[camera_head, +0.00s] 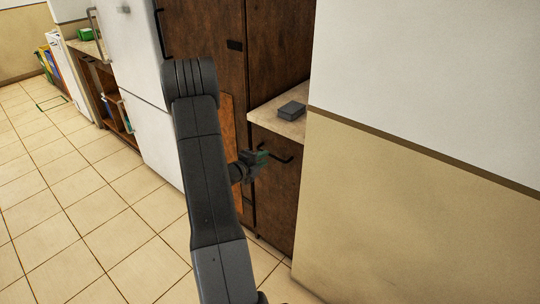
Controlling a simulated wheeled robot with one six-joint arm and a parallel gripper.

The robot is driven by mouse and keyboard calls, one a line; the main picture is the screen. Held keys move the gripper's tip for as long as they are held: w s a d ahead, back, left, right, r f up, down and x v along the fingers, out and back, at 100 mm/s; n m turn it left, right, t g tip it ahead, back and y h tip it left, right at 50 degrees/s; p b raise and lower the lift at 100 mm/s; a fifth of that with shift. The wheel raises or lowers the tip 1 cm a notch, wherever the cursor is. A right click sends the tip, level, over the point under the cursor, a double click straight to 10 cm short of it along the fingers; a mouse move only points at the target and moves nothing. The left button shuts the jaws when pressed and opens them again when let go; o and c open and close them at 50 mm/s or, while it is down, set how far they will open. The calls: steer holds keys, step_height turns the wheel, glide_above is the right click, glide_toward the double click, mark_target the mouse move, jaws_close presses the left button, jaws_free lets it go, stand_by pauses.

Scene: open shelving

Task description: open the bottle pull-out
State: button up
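A dark brown wooden front (277,195) with a black bar handle (286,158) near its top stands under a short pale counter. It looks closed and seems to be the bottle pull-out, but no bottles show. My gripper (262,157), dark with greenish fingertips, is at the left end of the handle, in front of the brown front. In this view the fingertips overlap the handle's end. I cannot tell whether they touch it or whether the fingers are open. My grey arm hides part of the cabinets to the left.
A small dark grey box (291,109) lies on the counter (268,116). A beige and white wall (420,190) closes off the right side. A white fridge (140,75) and tall brown cabinets (275,50) stand to the left and behind.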

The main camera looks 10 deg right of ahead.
mark_target(270, 155)
steer(key=x, duration=0.5)
jaws_close()
